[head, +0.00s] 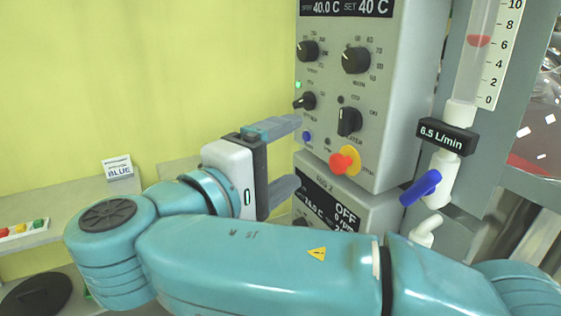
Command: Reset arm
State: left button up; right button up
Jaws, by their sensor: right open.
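My right arm, teal, comes in from the right and crosses the lower half of the head view. Its gripper (287,157) is open, with two grey fingers spread one above the other and nothing between them. The fingers point right, close to the left edge of a grey control box (325,120). I cannot tell whether they touch it. My left gripper is not in view.
The box has black knobs and a red emergency button (342,163) on yellow. A second unit (350,205) reading OFF sits below. Right are a flow meter (480,60), a blue valve handle (421,187) and glassware.

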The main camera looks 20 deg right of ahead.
jog(key=shift+s+a, duration=0.15)
jog(key=shift+a, duration=0.05)
dwell(0.3)
